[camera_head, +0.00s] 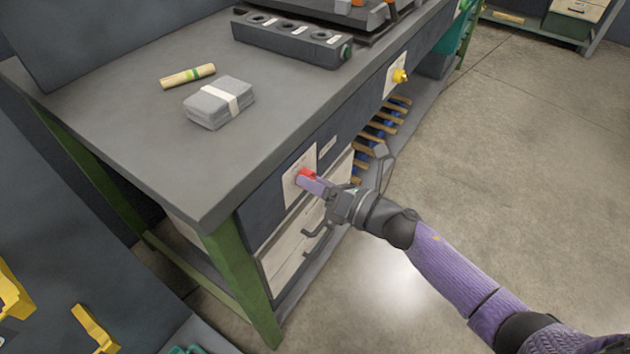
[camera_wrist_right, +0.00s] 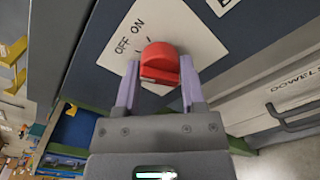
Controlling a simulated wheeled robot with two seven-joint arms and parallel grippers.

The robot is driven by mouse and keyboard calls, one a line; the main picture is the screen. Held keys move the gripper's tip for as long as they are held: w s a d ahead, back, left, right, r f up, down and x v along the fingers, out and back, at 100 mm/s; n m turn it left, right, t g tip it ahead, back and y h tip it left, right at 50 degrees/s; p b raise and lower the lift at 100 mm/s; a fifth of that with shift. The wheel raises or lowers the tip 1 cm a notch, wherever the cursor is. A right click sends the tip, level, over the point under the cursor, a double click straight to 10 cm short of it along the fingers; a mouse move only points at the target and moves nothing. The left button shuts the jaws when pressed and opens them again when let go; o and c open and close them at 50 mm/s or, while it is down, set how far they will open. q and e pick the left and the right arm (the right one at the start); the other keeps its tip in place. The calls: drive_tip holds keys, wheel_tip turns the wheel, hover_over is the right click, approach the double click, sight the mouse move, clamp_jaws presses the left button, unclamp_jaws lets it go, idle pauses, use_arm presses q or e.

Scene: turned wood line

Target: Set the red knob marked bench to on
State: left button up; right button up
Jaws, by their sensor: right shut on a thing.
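The red knob (camera_head: 306,174) sits on a pale plate (camera_head: 291,179) on the front of the workbench. In the right wrist view the red knob (camera_wrist_right: 160,64) stands between my two fingers, and its plate (camera_wrist_right: 203,44) carries the words OFF and ON. My right gripper (camera_head: 314,183) is shut on the knob; in the right wrist view the gripper (camera_wrist_right: 160,82) has one finger on each side of it. The knob's pointer is hard to make out, so I cannot tell its setting. My left gripper is not in view.
A yellow knob (camera_head: 400,76) is on another plate farther along the bench front. Drawers with dark handles (camera_head: 312,230) lie below the red knob. On the bench top (camera_head: 150,125) are a grey bundle (camera_head: 219,102), a wooden stick (camera_head: 187,76) and a dark block with holes (camera_head: 292,40). The floor at right is clear.

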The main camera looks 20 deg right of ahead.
clamp_jaws()
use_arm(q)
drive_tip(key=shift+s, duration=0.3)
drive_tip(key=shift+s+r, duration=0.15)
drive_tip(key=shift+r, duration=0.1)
use_arm(e)
drive_tip(key=shift+m, duration=0.3)
drive_tip(key=m+p, duration=0.1)
drive_tip(key=m, duration=0.2)
drive_tip(key=m+p, duration=0.1)
drive_tip(key=m, duration=0.2)
drive_tip(key=shift+m+p, duration=0.3)
drive_tip(key=shift+m, duration=0.7)
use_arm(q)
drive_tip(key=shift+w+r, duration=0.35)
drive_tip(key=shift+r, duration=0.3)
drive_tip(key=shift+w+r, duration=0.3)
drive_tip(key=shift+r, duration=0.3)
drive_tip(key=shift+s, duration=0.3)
use_arm(e)
drive_tip(key=shift+m, duration=0.3)
